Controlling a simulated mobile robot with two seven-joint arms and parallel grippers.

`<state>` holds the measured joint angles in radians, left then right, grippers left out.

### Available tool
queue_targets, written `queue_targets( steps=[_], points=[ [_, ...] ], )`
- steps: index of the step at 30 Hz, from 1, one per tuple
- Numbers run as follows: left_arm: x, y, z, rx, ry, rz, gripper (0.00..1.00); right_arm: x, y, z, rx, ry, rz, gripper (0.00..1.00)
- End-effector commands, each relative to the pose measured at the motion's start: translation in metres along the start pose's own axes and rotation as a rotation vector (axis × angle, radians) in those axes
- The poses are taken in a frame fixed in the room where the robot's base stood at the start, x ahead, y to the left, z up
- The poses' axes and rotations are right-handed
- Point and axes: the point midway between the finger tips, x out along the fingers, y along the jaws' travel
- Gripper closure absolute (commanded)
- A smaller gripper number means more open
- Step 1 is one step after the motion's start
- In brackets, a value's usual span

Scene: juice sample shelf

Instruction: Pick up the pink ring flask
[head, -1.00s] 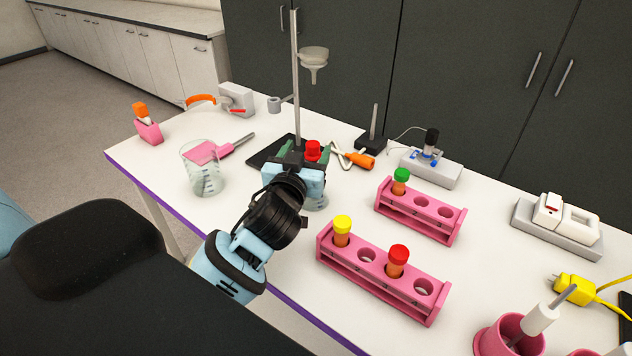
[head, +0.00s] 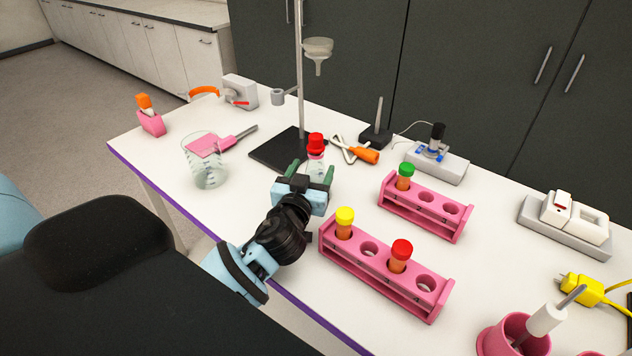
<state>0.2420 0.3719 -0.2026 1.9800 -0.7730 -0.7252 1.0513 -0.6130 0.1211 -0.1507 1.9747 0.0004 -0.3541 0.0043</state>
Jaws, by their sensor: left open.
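The flask (head: 316,167) stands upright on the white table, with a red cap and a pink ring below the cap. My left gripper (head: 311,171) is on the near side of the flask. Its two green-tipped fingers are spread, one on each side of the flask as seen from here. I cannot tell whether they touch it. The gripper body hides the bottom of the flask. My right gripper is not in view.
A pink rack (head: 385,270) with yellow- and red-capped tubes stands close to the right. Another pink rack (head: 425,208) is behind it. A glass beaker (head: 205,163) stands left. A stand with a dark base (head: 280,150) and an orange-handled tool (head: 362,155) are behind the flask.

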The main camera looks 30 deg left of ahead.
Motion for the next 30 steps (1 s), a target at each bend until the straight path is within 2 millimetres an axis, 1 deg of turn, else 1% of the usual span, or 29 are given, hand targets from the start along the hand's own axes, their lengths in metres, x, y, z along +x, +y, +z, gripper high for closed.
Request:
queue_targets(
  steps=[4,9,12,16,24,30],
  points=[
    [0.013,-0.001,-0.003,0.002,0.004,-0.001,0.36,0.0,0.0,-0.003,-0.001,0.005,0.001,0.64],
    [0.037,-0.001,-0.004,0.001,0.005,-0.001,0.36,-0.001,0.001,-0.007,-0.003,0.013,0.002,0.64],
    [0.049,-0.001,-0.003,0.002,0.003,-0.002,0.36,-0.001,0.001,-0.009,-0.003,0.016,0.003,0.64],
    [0.057,0.0,-0.002,0.001,0.002,-0.001,0.36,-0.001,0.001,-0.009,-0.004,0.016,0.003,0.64],
    [0.058,0.0,-0.001,0.001,0.0,0.0,0.36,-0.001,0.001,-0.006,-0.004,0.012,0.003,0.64],
    [0.058,-0.001,-0.001,0.0,0.0,-0.001,0.62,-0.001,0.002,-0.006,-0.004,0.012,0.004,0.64]
  ],
)
